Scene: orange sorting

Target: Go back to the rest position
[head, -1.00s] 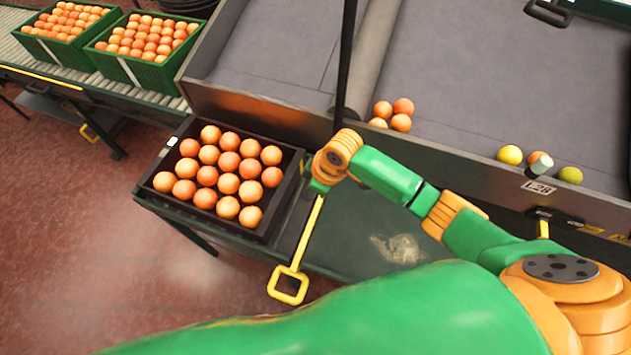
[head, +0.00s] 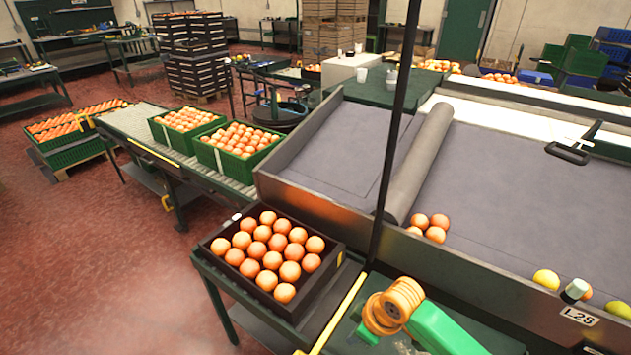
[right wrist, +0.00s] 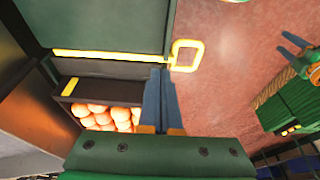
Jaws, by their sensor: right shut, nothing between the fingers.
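My right arm's orange wrist (head: 393,305) and green forearm show at the bottom of the head view, over the dark bench right of the black orange crate (head: 325,285). Its fingers are not visible there. In the right wrist view my right gripper (right wrist: 160,73) is shut and empty, its two blue fingers together. The crate, filled with oranges, shows partly behind and left of the fingers in that view. My left gripper (right wrist: 304,55) shows at the right edge of the right wrist view, cut off, with blue fingers by a green arm; its opening is unclear.
A yellow handle (right wrist: 187,55) lies near the right fingertips in the right wrist view. The grey sorting table (head: 500,190) holds several loose fruits beside a dark upright post (head: 395,130). Green crates (head: 240,152) of oranges stand on the conveyor. Red floor (head: 130,260) is free at left.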

